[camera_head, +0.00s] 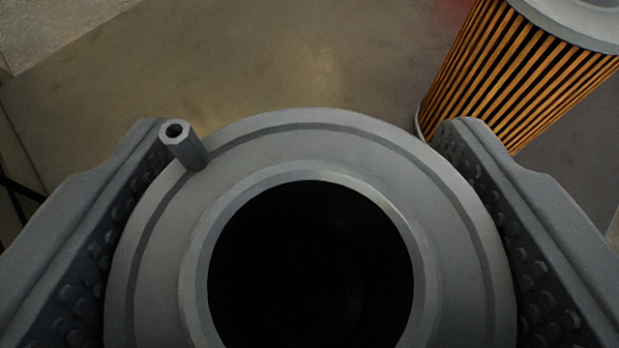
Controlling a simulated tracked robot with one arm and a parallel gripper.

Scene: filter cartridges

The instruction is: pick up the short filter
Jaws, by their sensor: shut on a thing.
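A grey round filter end (450,215) with a wide dark hole fills the lower middle of the head view. A small hollow peg (186,148) stands on its rim at the upper left. My gripper (310,230) is shut on this filter, with one dark, studded finger against its left side and one against its right. The filter's side and lower end are hidden below its top ring. I cannot tell from this view how tall it is or whether it is clear of the surface.
A second filter (520,75) with orange pleats and a grey end cap stands at the upper right, close behind my right finger. A brownish flat surface (250,65) lies behind, clear at the upper left and middle. Its edge runs along the left.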

